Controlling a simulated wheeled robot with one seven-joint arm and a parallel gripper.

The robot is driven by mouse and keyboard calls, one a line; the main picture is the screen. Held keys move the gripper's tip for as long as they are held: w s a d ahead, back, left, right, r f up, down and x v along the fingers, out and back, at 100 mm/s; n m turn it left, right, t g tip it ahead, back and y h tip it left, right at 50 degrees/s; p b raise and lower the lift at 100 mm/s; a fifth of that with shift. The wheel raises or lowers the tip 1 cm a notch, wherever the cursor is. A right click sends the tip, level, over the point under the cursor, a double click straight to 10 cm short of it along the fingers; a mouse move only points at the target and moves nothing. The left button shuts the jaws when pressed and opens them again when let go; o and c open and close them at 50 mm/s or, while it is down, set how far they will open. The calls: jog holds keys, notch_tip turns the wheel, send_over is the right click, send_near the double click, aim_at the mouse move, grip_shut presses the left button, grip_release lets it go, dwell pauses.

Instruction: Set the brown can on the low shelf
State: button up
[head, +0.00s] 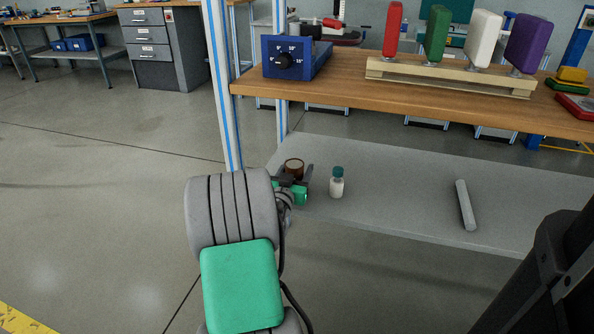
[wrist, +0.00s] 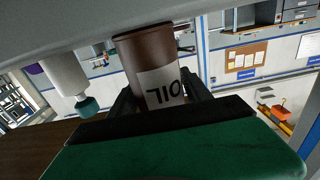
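The brown can (head: 294,166) is at the left end of the grey low shelf (head: 400,195), close to its front left corner. In the wrist view, which is upside down, the brown can (wrist: 147,60) has a white label reading OIL. It appears upright, with its base at or very near the shelf surface; I cannot tell whether it touches. My gripper (head: 298,178) reaches in from the front left, and its fingers (wrist: 160,98) stand on either side of the can. Whether they press on it or stand slightly apart is not clear.
A white bottle with a teal cap (head: 337,184) stands just right of the can. A grey bar (head: 466,205) lies further right on the shelf. A blue-striped post (head: 222,90) rises at the left, and the wooden bench top (head: 350,85) is above. The shelf's middle is clear.

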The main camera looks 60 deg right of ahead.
jog(key=shift+o, duration=1.4)
jog(key=shift+r, duration=0.1)
